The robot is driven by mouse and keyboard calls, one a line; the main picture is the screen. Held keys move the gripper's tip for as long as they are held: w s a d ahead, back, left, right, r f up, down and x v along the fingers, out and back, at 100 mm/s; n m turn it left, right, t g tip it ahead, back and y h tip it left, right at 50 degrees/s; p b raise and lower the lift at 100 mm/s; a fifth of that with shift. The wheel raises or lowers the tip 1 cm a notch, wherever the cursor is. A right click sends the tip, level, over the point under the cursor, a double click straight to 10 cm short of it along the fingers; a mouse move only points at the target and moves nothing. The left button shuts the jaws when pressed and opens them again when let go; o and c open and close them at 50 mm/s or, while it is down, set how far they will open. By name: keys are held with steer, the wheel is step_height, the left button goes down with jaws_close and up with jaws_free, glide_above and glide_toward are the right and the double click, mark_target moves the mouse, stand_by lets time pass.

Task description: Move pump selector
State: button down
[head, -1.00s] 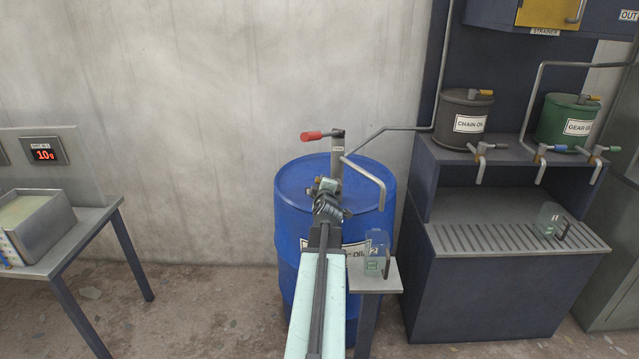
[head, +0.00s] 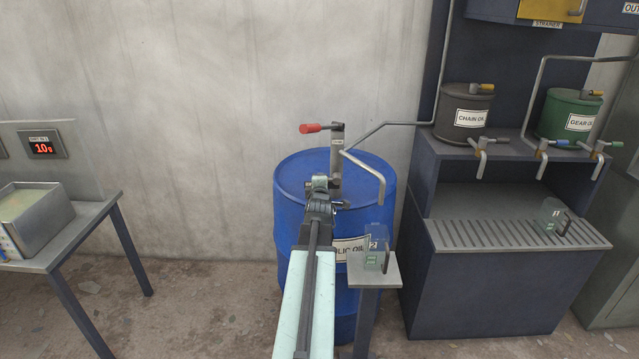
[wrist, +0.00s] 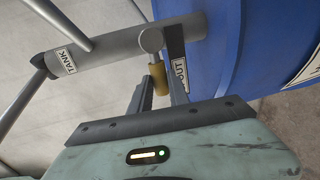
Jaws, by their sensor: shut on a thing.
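The pump (head: 337,155) stands on the blue drum (head: 292,195), with a red-ended crank handle (head: 312,128) and a bent spout (head: 368,166). Its grey body also shows in the wrist view (wrist: 110,58), marked TANK at the left and OUT at the right. The pump selector's brass-coloured knob (wrist: 158,80) sits between my fingers in the wrist view. My gripper (head: 321,183) is shut on the selector at the near side of the pump, low on its post. My fingers (wrist: 160,85) hide part of the OUT label. In the head view my gripper hides the selector.
A clear jug (head: 376,252) stands on a small stand (head: 388,274) right of my arm. Another jug (head: 552,217) stands on the slatted drip tray (head: 480,236) of the dispenser cabinet.

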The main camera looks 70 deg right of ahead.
steer(key=shift+s, duration=0.2)
steer(key=c, duration=1.3)
jaws_free()
steer(key=shift+d+f, duration=0.1)
steer(key=shift+d, duration=0.05)
steer(key=shift+o, duration=0.2)
